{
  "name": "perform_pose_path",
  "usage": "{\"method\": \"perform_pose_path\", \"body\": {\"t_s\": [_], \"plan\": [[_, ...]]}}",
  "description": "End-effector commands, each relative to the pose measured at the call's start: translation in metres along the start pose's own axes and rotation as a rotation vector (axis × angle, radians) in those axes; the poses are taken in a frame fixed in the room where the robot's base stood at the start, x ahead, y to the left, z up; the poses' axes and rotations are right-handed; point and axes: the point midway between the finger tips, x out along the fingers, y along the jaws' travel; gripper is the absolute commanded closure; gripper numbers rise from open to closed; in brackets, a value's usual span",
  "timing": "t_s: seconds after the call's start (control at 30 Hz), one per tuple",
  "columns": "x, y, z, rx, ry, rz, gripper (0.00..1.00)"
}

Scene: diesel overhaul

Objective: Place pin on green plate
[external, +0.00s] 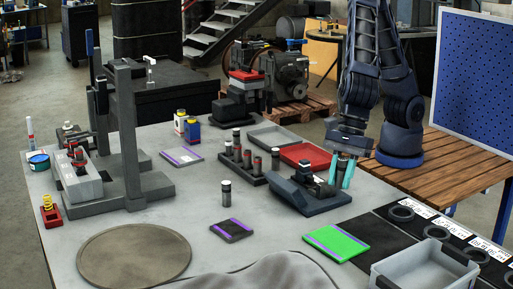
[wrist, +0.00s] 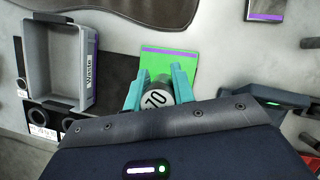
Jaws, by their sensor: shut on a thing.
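My gripper (external: 341,172) has teal fingers and hangs above the table beside the dark blue fixture. In the wrist view my gripper (wrist: 157,88) is shut on a grey cylindrical pin (wrist: 154,101) with a pale end face marked "70". The pin is mostly hidden in the external view. The green plate (external: 337,242) is a flat bright green rectangle with a purple strip, lying on the table in front of and below the gripper. In the wrist view the green plate (wrist: 170,64) lies beyond the fingertips, partly covered by them, with bare green showing.
The dark blue fixture (external: 308,193) stands just left of the gripper. A grey bin (external: 425,268) is at the front right, beside black rings (external: 401,213) on a dark mat. Another pin (external: 227,193) stands alone; several are in a rack (external: 257,178). A red tray (external: 303,154) lies behind.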

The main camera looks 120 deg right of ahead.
Motion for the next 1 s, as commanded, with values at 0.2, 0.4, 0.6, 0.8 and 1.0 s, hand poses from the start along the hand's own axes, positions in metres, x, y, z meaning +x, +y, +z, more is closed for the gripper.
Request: {"method": "perform_pose_path", "body": {"t_s": [0.2,0.4,0.6,0.8,1.0], "plan": [[0.045,0.001,-0.019,-0.001,0.002,0.001,1.0],[0.084,0.001,-0.035,0.0,0.002,0.0,1.0],[0.106,0.0,-0.043,0.0,-0.001,0.0,1.0],[0.116,0.0,-0.048,0.001,0.0,0.001,1.0],[0.139,0.0,-0.058,-0.001,0.001,0.0,1.0]]}}
